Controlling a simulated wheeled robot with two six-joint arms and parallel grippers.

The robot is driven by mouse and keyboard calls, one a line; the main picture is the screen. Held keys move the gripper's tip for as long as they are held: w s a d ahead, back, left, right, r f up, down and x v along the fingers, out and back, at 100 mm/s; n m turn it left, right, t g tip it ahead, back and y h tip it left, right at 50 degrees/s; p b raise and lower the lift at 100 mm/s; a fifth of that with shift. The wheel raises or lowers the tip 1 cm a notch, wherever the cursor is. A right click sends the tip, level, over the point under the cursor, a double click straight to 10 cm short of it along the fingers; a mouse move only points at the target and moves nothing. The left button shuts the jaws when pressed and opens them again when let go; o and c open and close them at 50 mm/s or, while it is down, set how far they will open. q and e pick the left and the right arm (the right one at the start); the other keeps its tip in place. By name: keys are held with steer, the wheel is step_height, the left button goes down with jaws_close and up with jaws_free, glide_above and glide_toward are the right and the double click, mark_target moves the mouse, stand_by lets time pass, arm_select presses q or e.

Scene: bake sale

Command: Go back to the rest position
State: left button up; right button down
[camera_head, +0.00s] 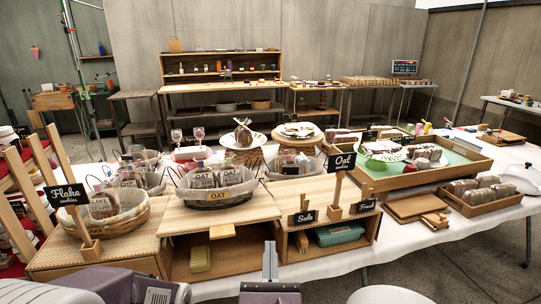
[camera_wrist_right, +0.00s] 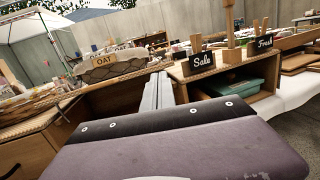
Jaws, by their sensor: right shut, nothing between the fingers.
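My right gripper (camera_head: 270,261) is at the bottom middle of the head view, pointing toward the wooden display stand. Its fingers are together with nothing between them. The right wrist view shows the same shut fingers (camera_wrist_right: 158,90), with the stand's open shelves beyond them. Parts of my own arm show at the lower left of the head view, but no left fingertips are visible.
The display stand (camera_head: 175,222) holds several baskets, including an OAT basket (camera_head: 213,197). A Sale sign (camera_head: 303,217) stands on its right part. A teal box (camera_head: 339,234) lies in its lower shelf. A wooden tray (camera_head: 384,181) and white tablecloth (camera_head: 420,240) are to the right.

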steer(key=w+d+f+m+g+h, duration=0.15)
steer(key=d+m+g+h, duration=0.8)
steer(key=d, duration=1.55)
steer(key=s+d+f+m+g+h, duration=0.4)
steer(key=s+d+f+m+g, duration=0.25)
steer(key=s+d+m, duration=0.3)
steer(key=s+a+f+m+g+y, duration=0.5)
steer(key=s+f+m+y, duration=0.3)
steer(key=s+f+m, duration=0.25)
steer(key=w+a+f+m+t+y, duration=0.25)
steer(key=w+a+m+y, duration=0.3)
steer(key=a, duration=0.35)
step_height(320, 180, up, 24)
steer(key=w+a+m+p, duration=0.1)
steer(key=p, duration=2.2)
steer(key=shift+w+f+p, duration=0.2)
steer(key=shift+w+p, duration=0.1)
steer(key=shift+p, duration=0.1)
